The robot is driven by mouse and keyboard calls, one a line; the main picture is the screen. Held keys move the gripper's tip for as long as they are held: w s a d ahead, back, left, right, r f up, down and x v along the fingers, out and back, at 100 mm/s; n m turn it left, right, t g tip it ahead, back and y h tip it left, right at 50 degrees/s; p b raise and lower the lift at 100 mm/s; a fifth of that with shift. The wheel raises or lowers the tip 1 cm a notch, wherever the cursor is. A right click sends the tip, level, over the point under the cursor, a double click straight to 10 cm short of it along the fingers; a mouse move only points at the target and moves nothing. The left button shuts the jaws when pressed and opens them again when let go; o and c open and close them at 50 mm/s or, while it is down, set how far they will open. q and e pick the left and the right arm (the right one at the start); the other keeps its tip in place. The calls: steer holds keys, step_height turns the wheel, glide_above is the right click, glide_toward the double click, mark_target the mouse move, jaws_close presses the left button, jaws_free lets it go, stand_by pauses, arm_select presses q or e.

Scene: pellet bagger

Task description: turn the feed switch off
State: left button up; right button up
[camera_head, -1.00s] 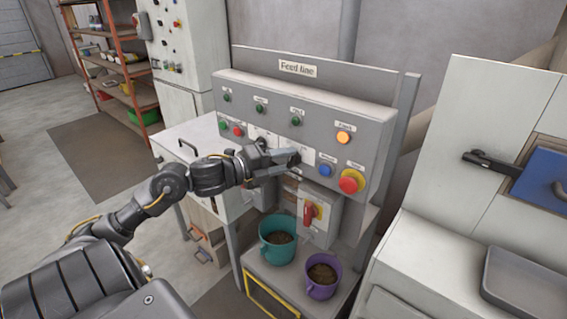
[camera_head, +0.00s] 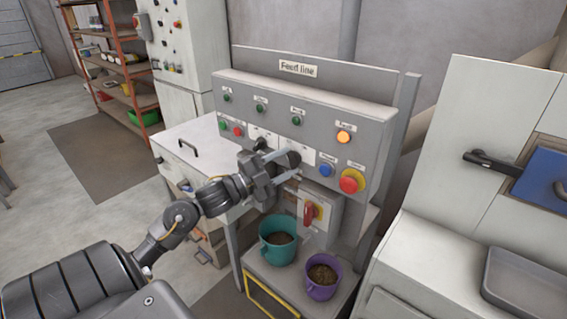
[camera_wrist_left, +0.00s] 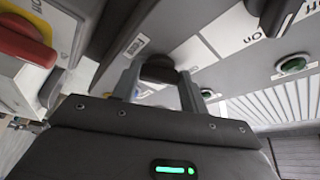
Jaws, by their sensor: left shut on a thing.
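The grey feed line panel (camera_head: 313,101) carries rotary switches on white plates. My left gripper (camera_head: 288,163) is at the panel, its two fingers on either side of a black switch knob (camera_head: 293,158). In the left wrist view the same knob (camera_wrist_left: 158,69) sits between the fingertips, and the gripper is shut on it. A second black knob (camera_wrist_left: 274,14) shows at the upper right there, beside a plate marked ON. My right gripper is in neither view.
To the right of the knob are a blue button (camera_head: 325,170), a lit orange lamp (camera_head: 344,138) and a red stop button (camera_head: 352,181) on yellow. A red rotary handle (camera_head: 309,214) is below. Teal (camera_head: 265,247) and purple (camera_head: 322,290) buckets stand underneath.

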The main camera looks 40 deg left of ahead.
arm_select(q)
steer(key=shift+n, duration=0.3)
steer(key=o, duration=1)
steer(key=shift+s+f, duration=0.2)
steer(key=shift+s, duration=0.1)
steer(key=b+v, duration=0.3)
steer(key=v, duration=0.7)
steer(key=shift+s, duration=0.1)
